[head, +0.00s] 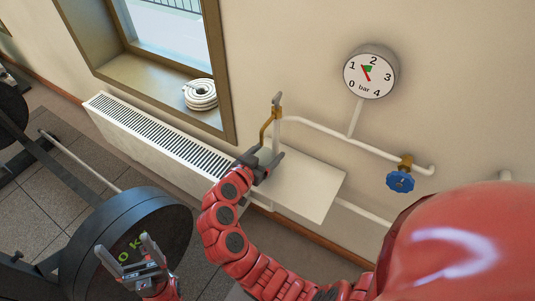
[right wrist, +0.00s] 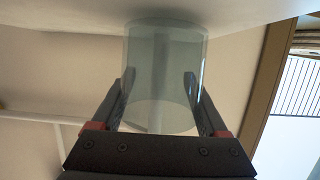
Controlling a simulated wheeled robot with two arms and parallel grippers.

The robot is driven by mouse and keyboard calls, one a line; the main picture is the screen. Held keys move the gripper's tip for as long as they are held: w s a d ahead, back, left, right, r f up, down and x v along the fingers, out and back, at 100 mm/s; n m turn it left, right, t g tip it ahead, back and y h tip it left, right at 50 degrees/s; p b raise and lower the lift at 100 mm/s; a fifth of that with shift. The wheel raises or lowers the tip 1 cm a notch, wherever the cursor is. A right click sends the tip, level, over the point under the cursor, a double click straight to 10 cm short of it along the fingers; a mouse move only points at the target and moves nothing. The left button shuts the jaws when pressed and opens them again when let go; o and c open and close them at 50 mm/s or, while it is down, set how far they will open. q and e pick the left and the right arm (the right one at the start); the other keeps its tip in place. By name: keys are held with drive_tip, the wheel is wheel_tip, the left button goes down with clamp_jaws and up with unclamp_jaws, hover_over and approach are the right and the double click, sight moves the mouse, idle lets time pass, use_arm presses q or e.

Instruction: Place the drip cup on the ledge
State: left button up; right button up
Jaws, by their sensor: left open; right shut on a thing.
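The white ledge (head: 305,188) juts from the wall below the pipes in the head view. My right gripper (head: 262,165) is at the ledge's left end. In the right wrist view, my right gripper (right wrist: 163,105) is shut on the clear drip cup (right wrist: 165,65), which sits between its two fingers. The cup's far end meets or nearly meets a pale flat surface (right wrist: 60,14), probably the ledge; I cannot tell whether they touch. The cup is not clearly visible in the head view. My left gripper (head: 145,262) is open and empty at the lower left, away from the ledge.
A brass tap fitting (head: 265,128) rises beside my right gripper. A pressure gauge (head: 370,75), white pipe (head: 345,133) and blue valve wheel (head: 400,181) are on the wall. A radiator (head: 155,140) and black weight plate (head: 130,235) are left. The ledge's right part is bare.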

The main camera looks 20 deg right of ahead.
drive_tip(key=shift+f, duration=0.15)
drive_tip(key=shift+f, duration=0.1)
drive_tip(key=o, duration=1.2)
drive_tip(key=shift+o, duration=0.2)
